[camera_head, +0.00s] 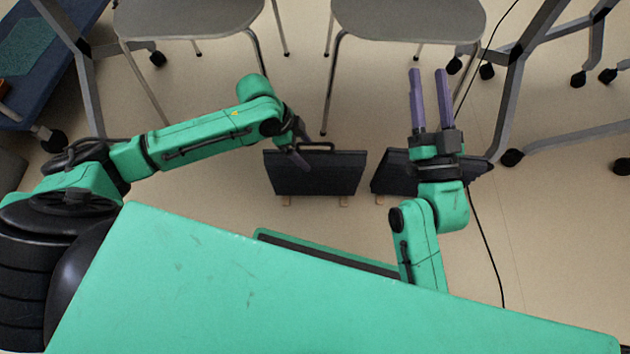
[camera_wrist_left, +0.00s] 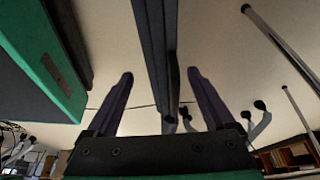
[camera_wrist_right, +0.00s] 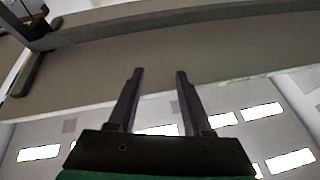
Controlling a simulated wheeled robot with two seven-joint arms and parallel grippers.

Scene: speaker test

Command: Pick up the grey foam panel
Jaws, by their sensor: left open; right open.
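A dark grey panel (camera_head: 325,178) with a black handle on top stands upright on the floor on small light feet, in the middle of the head view. A second dark panel (camera_head: 388,178) stands to its right, partly hidden by my right arm. I cannot tell which is the foam panel. My left gripper (camera_head: 299,156) is open at the first panel's top edge, left of the handle's middle. In the left wrist view a dark panel (camera_wrist_left: 153,35) lies between the two open fingers (camera_wrist_left: 160,73); contact is unclear. My right gripper (camera_head: 428,74) is open and empty, pointing away above the second panel.
Two grey chairs (camera_head: 190,18) (camera_head: 408,20) stand behind the panels. Metal table legs with casters (camera_head: 512,157) are at right, and a black cable (camera_head: 484,230) runs along the floor. A grey underside (camera_wrist_right: 220,62) fills much of the right wrist view.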

